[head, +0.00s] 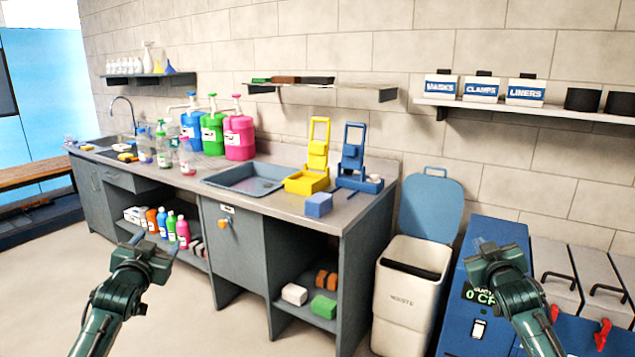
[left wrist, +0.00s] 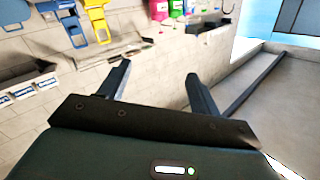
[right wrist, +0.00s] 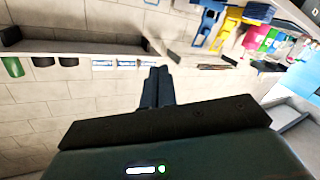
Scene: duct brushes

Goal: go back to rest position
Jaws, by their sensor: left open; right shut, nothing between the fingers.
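My left gripper (head: 152,248) is raised at the lower left of the head view, over open floor in front of the counter. Its two fingers are spread apart with nothing between them, as the left wrist view (left wrist: 158,85) shows. My right gripper (head: 486,248) is raised at the lower right of the head view, in front of the blue cabinet (head: 455,318). Its fingers are closed together and empty in the right wrist view (right wrist: 157,88). Neither gripper appears to touch anything.
A grey counter (head: 345,212) with a tray (head: 243,180), yellow stand (head: 308,181), blue stand (head: 352,160) and coloured jugs stands along the wall. A white waste bin (head: 405,290) with its blue lid up is to its right. The floor (head: 200,318) at front left is clear.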

